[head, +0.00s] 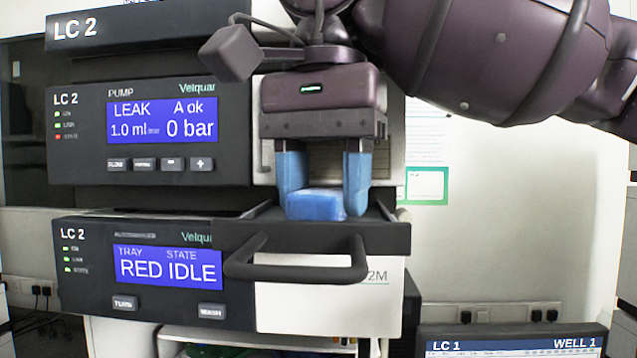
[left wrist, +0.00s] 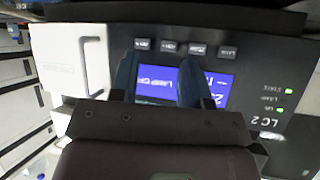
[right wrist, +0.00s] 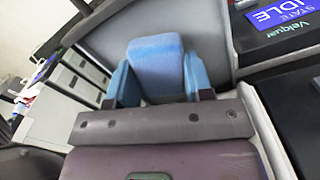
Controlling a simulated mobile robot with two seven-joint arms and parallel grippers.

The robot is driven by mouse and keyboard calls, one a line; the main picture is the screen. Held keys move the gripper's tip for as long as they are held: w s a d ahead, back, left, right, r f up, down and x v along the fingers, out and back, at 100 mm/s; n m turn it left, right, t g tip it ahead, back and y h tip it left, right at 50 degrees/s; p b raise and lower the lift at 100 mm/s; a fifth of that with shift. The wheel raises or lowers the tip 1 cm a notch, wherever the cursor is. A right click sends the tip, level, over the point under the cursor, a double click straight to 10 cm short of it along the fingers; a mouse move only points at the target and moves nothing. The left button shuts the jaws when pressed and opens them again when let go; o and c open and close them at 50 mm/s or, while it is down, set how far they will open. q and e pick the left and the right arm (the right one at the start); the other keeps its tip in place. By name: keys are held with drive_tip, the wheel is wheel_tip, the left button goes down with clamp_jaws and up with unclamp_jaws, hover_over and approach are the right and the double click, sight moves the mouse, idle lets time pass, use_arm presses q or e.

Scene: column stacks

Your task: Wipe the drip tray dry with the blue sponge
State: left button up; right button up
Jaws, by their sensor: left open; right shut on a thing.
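The blue sponge (head: 315,205) is held between the blue fingertips of my right gripper (head: 322,185), which points down from above. The sponge is low over the drip tray (head: 385,236), a dark pulled-out tray with a bar handle; I cannot tell if it touches the tray floor. The right wrist view also shows the sponge (right wrist: 156,62) between the fingers, with the grey tray surface (right wrist: 207,35) around it. Any liquid in the tray cannot be made out. My left gripper (left wrist: 158,78) shows only in its wrist view, open and empty, facing an instrument panel.
The pump module (head: 150,130) reads LEAK and 0 bar. The module below it (head: 150,268) reads TRAY RED and STATE IDLE. The tray handle (head: 300,268) sticks out in front. A monitor (head: 510,340) stands at the lower right.

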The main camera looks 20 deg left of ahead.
use_arm(q)
drive_tip(key=shift+r+p, duration=0.3)
drive_tip(key=shift+r, duration=0.05)
use_arm(e)
drive_tip(key=shift+s+a, duration=0.2)
drive_tip(key=shift+a, duration=0.5)
drive_tip(key=shift+s+a, duration=0.1)
drive_tip(key=shift+f, duration=0.1)
use_arm(q)
drive_tip(key=shift+d+r, duration=0.2)
drive_tip(key=shift+a, duration=0.1)
use_arm(e)
drive_tip(key=shift+f, duration=0.1)
